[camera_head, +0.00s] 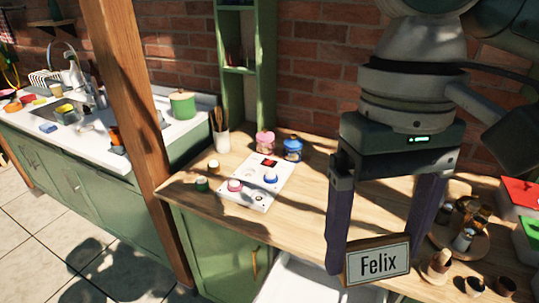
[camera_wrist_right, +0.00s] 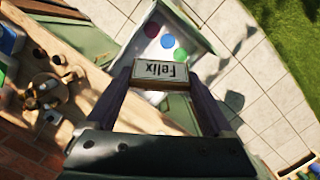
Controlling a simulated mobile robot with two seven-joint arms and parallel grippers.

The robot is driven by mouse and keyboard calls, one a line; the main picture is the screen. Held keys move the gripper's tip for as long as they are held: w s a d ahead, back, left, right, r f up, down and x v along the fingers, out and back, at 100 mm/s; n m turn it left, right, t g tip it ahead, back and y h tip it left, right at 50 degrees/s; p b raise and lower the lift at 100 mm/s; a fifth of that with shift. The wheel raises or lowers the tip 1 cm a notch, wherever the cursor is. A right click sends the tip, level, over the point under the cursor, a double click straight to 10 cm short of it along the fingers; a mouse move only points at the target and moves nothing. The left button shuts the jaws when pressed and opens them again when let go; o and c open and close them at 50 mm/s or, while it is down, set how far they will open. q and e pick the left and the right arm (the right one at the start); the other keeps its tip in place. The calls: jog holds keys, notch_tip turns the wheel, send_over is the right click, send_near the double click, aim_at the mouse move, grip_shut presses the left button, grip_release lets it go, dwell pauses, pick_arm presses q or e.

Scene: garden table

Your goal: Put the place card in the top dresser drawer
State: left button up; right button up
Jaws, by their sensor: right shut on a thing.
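The place card (camera_head: 378,263), a wooden-framed plate reading "Felix", is held between the two fingers of my right gripper (camera_head: 376,258). It also shows in the right wrist view (camera_wrist_right: 163,73), between the fingertips. An open white drawer (camera_head: 290,283) sticks out from the green dresser below the wooden top, at the bottom of the head view. In the right wrist view the drawer (camera_wrist_right: 190,24) lies beyond the card and holds several coloured round things. The card is above the drawer's level and apart from its floor. My left gripper is not in view.
The wooden top (camera_head: 305,197) carries a white panel with knobs (camera_head: 255,183), pink and blue jars, and a utensil cup (camera_head: 222,140). A wooden tray with small items (camera_head: 462,243) and red and green boxes stand at right. A wooden post (camera_head: 135,110) rises at left.

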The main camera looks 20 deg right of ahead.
jog(key=w+d+f+m+b, duration=0.1)
jog(key=w+f+m+b, duration=0.1)
jog(key=f+b, duration=1.6)
jog(key=w+d+f+m+b, duration=0.1)
jog(key=w+f+m+b, duration=0.1)
jog(key=f+b, duration=1.6)
jog(key=w+d+f+m+b, duration=0.1)
jog(key=w+f+m+b, duration=0.1)
jog(key=f+b, duration=1.7)
jog(key=shift+w+f+m+t+y, duration=0.15)
jog(key=shift+w+f, duration=0.15)
jog(key=shift+f, duration=0.45)
jog(key=shift+w+f+m+t+y, duration=0.1)
jog(key=shift+w+f, duration=0.15)
jog(key=shift+f, duration=0.55)
jog(key=shift+w+f+m+t+y, duration=0.15)
jog(key=shift+w+f, duration=0.15)
jog(key=shift+f, duration=0.45)
notch_tip(320, 180, down, 4)
jog(key=b, duration=0.2)
jog(key=shift+f+b, duration=0.2)
jog(key=shift+b, duration=0.15)
jog(key=o, duration=1.1)
